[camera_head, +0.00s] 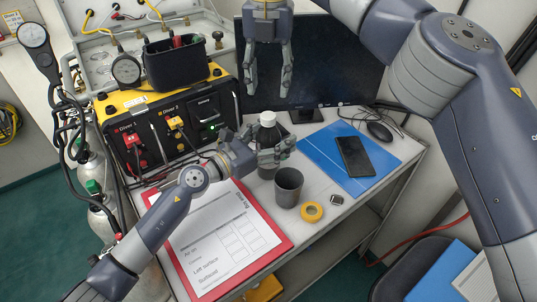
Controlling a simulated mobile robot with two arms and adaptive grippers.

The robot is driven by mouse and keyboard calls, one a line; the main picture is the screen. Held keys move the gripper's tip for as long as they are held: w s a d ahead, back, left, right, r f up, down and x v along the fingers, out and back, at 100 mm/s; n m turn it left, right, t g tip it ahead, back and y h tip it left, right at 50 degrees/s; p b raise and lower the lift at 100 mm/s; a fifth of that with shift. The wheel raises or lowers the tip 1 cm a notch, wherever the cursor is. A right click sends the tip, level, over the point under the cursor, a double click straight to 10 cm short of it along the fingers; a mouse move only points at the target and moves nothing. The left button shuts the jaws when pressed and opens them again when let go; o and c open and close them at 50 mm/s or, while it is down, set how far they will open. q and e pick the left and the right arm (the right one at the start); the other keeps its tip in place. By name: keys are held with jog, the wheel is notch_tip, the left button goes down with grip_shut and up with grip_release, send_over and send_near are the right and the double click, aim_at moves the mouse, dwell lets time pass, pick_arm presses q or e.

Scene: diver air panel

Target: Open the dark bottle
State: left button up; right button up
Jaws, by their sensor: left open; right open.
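The dark bottle (267,133) stands upright on the bench, with a white cap (267,117) on top. My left gripper (281,150) comes in from the left at the bottle's body, its open fingers around or beside it; contact is hard to tell. It hides part of the bottle's middle. My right gripper (268,92) hangs from the top, pointing down, open and empty. It is in front of the monitor and appears above the bottle's cap, apart from it.
A dark cup (288,187) and a yellow tape roll (312,212) stand close in front of the bottle. A phone (354,156) lies on a blue folder (325,150) at right. The yellow-black air panel (140,150) is at left, a red clipboard (284,243) in front, a monitor (335,65) behind.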

pick_arm(q)
jog(key=shift+w+d, duration=0.45)
jog(key=shift+d, duration=0.15)
jog(key=c, duration=1.6)
grip_shut()
